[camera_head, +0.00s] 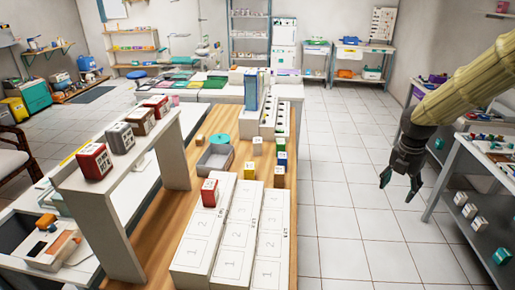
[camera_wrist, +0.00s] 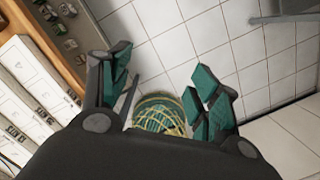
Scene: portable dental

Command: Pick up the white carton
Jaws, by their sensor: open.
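My gripper (camera_head: 398,188) hangs open and empty over the tiled floor, right of the wooden table in the head view. Its two spread fingers also show in the wrist view (camera_wrist: 162,78), with floor tiles beyond them. A small whitish carton (camera_head: 257,146) stands on the table, well left of my gripper and apart from it. Several small white boxes (camera_head: 470,211) sit on the grey shelving at the right, below and right of my gripper. I cannot tell which of these is the task's white carton.
Long white numbered boxes (camera_head: 230,238) fill the front of the wooden table (camera_head: 208,152). A red box (camera_head: 209,192) stands on one. A raised shelf (camera_head: 125,168) holds red and grey boxes. A green, yellow-netted round thing (camera_wrist: 160,114) shows between my fingers. The aisle floor is clear.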

